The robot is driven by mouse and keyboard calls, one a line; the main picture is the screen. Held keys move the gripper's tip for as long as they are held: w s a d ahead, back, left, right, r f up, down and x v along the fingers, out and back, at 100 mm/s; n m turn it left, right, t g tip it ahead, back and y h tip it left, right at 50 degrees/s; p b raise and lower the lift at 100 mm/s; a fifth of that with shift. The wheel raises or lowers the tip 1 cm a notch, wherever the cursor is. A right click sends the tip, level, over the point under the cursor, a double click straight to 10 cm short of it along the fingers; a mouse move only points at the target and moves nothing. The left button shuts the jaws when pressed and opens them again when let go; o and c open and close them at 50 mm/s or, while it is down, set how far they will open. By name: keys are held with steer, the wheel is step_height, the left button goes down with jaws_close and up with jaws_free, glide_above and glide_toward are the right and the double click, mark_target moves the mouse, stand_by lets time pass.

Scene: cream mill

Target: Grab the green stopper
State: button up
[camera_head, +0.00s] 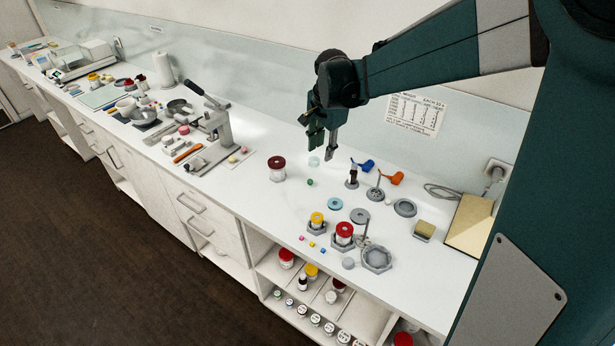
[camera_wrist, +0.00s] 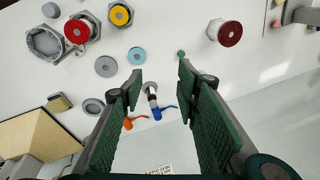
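The green stopper (camera_head: 310,182) is a small round piece on the white counter in the head view, right of a dark-red-lidded jar (camera_head: 277,168). In the wrist view the green stopper (camera_wrist: 181,54) shows just beyond the tip of the right-hand finger. My gripper (camera_head: 325,147) hangs above the counter, behind and above the stopper in the head view. In the wrist view my gripper (camera_wrist: 160,72) has its two green fingers apart, with nothing held between them. A small dark bottle (camera_wrist: 152,98) shows in the gap, lower down on the counter.
Yellow-lidded (camera_head: 317,220) and red-lidded (camera_head: 344,233) jars stand nearer the front edge. A lever press (camera_head: 212,125) stands left. Counter around the stopper is clear.

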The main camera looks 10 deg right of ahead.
steer(key=w+f+m+g, duration=0.1)
steer(key=w+f+m, duration=0.2)
steer(key=w+f, duration=0.5)
steer(key=m+g, duration=0.1)
steer(key=m, duration=0.2)
glide_toward(310, 180)
steer(key=shift+s+a, duration=0.1)
steer(key=shift+a, duration=0.1)
steer(key=shift+f, duration=0.4)
steer(key=shift+f, duration=1.3)
steer(key=shift+d+f, duration=0.2)
steer(key=shift+f, duration=2.4)
steer(key=c, duration=0.7)
